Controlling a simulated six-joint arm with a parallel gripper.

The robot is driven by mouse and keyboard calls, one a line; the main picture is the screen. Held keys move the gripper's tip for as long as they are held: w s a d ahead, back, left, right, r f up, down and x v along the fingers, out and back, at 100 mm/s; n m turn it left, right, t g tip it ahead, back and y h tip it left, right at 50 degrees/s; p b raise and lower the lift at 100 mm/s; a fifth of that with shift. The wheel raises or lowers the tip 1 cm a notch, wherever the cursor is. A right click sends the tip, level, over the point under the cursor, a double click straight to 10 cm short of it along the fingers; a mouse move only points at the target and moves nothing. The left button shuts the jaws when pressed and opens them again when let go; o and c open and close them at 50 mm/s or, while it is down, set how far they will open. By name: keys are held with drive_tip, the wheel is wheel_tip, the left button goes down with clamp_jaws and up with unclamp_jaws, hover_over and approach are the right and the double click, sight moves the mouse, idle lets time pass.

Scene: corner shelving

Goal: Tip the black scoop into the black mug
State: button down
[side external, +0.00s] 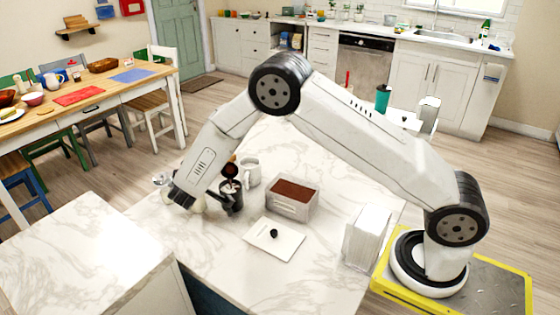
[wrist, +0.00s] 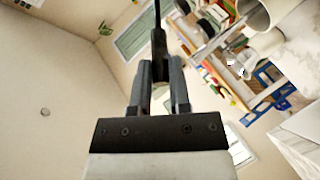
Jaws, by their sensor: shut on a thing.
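My gripper (side external: 222,203) is low over the counter, reaching sideways from the wrist. In the wrist view my gripper (wrist: 160,78) is shut on the dark handle of the black scoop (wrist: 157,42), which runs away from the fingers. In the side view the scoop's bowl (side external: 230,169), with brown in it, appears tilted just above the black mug (side external: 232,188). The mug seems upright, partly hidden by the scoop and fingers. I cannot tell whether scoop and mug touch, or how much powder has fallen.
A white mug (side external: 251,173) stands just behind the black mug. A clear bin of brown powder (side external: 293,204) is to the right. A white lid with black knob (side external: 272,241) lies in front. A white box-like holder (side external: 367,238) stands further right. The front counter is clear.

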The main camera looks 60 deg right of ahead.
wheel_tip(320, 180, down, 5)
drive_tip(key=s+a+t+h, duration=0.2)
drive_tip(key=a+t+h, duration=0.1)
drive_tip(key=h, duration=0.1)
drive_tip(key=shift+t+h, duration=0.3)
drive_tip(key=shift+h, duration=0.1)
idle(0.4)
drive_tip(key=shift+d+r, duration=0.1)
drive_tip(key=shift+r, duration=0.05)
idle(0.6)
drive_tip(key=w+d+r+g+y, duration=0.1)
drive_tip(key=r+y, duration=0.1)
drive_tip(key=w+d+r+g+y, duration=0.1)
drive_tip(key=r+g+y, duration=0.1)
drive_tip(key=w+d+r+g+y, duration=0.1)
drive_tip(key=d+r+y, duration=0.1)
drive_tip(key=shift+d+r+g, duration=0.1)
drive_tip(key=shift+r+g, duration=0.15)
drive_tip(key=shift+g, duration=0.05)
drive_tip(key=w+d+r+g+y, duration=0.1)
drive_tip(key=w+d+g+y, duration=0.4)
drive_tip(key=d+y, duration=0.3)
drive_tip(key=shift+w+d+g+y, duration=0.15)
drive_tip(key=shift+w+g+y, duration=0.25)
drive_tip(key=shift+g+y, duration=0.15)
idle(1.3)
